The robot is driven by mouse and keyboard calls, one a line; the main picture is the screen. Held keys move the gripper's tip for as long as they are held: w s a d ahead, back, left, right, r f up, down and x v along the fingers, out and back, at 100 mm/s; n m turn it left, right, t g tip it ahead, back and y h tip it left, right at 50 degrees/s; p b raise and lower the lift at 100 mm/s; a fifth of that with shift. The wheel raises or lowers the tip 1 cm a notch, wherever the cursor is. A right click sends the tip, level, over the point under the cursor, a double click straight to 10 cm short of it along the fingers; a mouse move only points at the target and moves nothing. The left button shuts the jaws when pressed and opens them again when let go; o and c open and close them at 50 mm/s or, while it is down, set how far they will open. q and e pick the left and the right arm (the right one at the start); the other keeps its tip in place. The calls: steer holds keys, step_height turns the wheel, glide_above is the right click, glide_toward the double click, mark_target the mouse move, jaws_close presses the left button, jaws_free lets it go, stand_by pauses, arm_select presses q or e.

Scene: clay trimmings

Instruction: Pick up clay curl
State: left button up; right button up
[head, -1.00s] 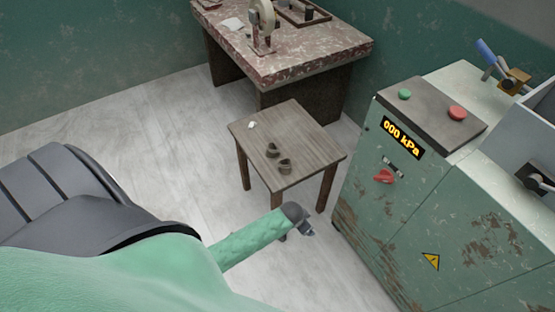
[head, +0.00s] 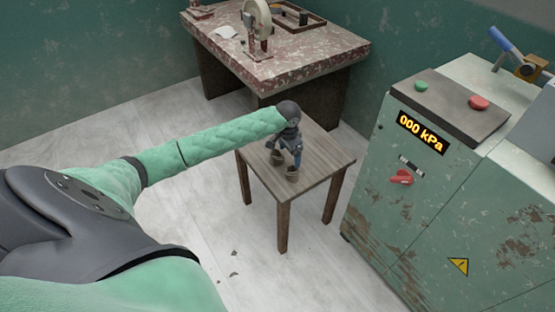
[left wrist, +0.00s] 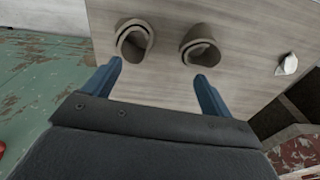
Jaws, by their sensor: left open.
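Two brown-grey clay curls lie on the small wooden table (head: 318,182). In the left wrist view one clay curl (left wrist: 134,40) is at the left, just beyond the left fingertip, and the other clay curl (left wrist: 200,46) is beyond the right fingertip. Whether the fingers touch either curl I cannot tell. My right gripper is not in view.
A small white scrap (left wrist: 288,64) lies on the table to the right in the wrist view. A green machine (head: 430,190) with a pressure display stands to the right. A stone-topped bench (head: 300,62) stands behind. Small dark scraps lie on the floor.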

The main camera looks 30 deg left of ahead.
mark_target(278, 154)
arm_select(q)
steer(key=shift+n+g, duration=0.5)
steer(key=shift+g, duration=0.1)
steer(key=a, duration=0.3)
steer(key=a+r, duration=0.1)
steer(key=a, duration=0.1)
steer(key=shift+w+a, duration=0.15)
steer(key=shift+w, duration=0.2)
step_height(278, 154, down, 2)
steer(key=shift+a, duration=0.1)
steer(key=shift+f, duration=0.5)
step_height(278, 154, down, 4)
steer(key=shift+w+a+f+p, duration=0.15)
steer(key=shift+f+p, duration=0.1)
steer(key=shift+p, duration=0.2)
steer(key=c, duration=1.1)
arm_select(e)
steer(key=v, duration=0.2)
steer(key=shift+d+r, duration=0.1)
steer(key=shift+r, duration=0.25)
